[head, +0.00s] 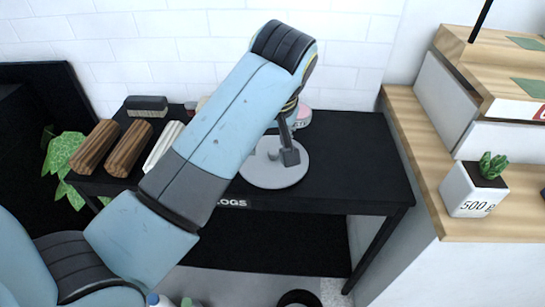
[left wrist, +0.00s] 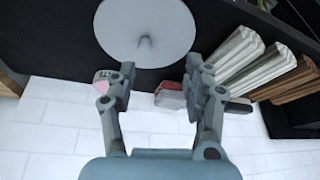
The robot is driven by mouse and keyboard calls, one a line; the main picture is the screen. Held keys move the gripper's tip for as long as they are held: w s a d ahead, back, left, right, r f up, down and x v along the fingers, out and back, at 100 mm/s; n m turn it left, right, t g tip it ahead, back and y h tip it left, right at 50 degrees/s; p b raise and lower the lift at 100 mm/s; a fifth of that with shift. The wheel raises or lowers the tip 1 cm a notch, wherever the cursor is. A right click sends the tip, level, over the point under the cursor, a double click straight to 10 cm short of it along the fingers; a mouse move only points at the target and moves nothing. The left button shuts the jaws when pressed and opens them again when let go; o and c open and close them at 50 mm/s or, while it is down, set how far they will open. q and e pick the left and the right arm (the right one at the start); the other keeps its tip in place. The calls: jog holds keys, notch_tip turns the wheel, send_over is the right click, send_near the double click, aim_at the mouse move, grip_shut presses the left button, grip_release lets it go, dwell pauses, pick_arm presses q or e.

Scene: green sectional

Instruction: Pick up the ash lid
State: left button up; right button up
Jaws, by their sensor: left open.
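The ash lid (head: 262,176) is a light grey round disc lying on the black table, partly hidden behind my left arm. In the left wrist view the lid (left wrist: 120,28) is a pale disc with a small knob in its middle, at the top edge. My left gripper (head: 288,153) is over the lid in the head view, its fingers partly hidden by my arm. In the left wrist view the left gripper (left wrist: 160,75) is open and empty, with the disc beyond its fingertips. My right gripper is not in view.
The black table (head: 365,165) also holds brown logs (head: 127,148), a pale log (head: 163,146), a dark brush (head: 147,105) and a pink-topped tin (head: 304,117) near the wall. The table's right part is clear. A wooden counter with a potted succulent (head: 475,187) stands at right.

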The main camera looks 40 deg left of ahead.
aim_at(273, 151)
pick_arm(q)
jog(key=shift+n, duration=0.6)
jog(key=w+f, duration=0.1)
jog(key=w+f+b, duration=0.1)
jog(key=w+f, duration=0.1)
jog(key=shift+w+a+f, duration=0.2)
jog(key=shift+w+a, duration=0.05)
jog(key=shift+a, duration=0.1)
jog(key=x, duration=0.2)
jog(key=b+x, duration=0.1)
jog(key=x, duration=0.3)
jog(key=shift+w+a, duration=0.1)
jog(key=shift+w, duration=0.2)
grip_shut()
